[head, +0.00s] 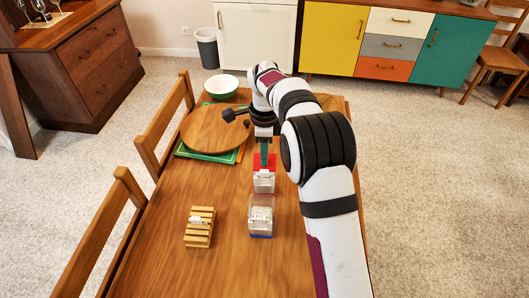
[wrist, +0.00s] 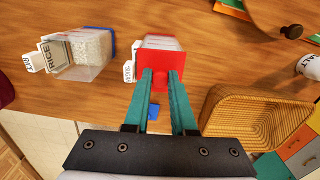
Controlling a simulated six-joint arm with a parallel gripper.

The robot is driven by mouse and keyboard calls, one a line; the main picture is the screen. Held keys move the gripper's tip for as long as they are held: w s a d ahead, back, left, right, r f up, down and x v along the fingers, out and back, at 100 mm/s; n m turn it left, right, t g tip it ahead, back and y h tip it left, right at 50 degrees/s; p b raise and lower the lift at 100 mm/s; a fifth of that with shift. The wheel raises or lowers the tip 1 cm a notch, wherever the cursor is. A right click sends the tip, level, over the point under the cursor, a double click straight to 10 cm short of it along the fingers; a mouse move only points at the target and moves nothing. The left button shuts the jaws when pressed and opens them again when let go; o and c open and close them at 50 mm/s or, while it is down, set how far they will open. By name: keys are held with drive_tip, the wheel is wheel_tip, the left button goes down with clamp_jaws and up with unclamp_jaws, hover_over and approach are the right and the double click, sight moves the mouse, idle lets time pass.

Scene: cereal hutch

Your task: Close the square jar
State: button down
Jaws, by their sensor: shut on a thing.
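A clear square jar (head: 264,183) stands on the table with a red square lid (head: 265,162) at its top. In the wrist view the red lid (wrist: 158,67) covers the near end of this jar, and a white tag (wrist: 128,72) shows at its left. My gripper (wrist: 161,73) has its teal fingers shut on the red lid from above. I cannot tell whether the lid sits fully down on the jar. In the head view my gripper (head: 264,151) is directly over it.
A clear RICE jar (wrist: 85,50) with a blue end stands close by, nearer the head camera (head: 260,218). A slatted wooden block (head: 200,228) lies left of it. A round wooden board (head: 213,129), a green bowl (head: 221,86) and a woven tray (wrist: 255,118) are farther back.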

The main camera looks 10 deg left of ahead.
idle(0.3)
drive_tip(key=shift+c, duration=1.7)
unclamp_jaws()
drive_tip(key=shift+r, duration=2.95)
drive_tip(key=shift+c, duration=0.3)
clamp_jaws()
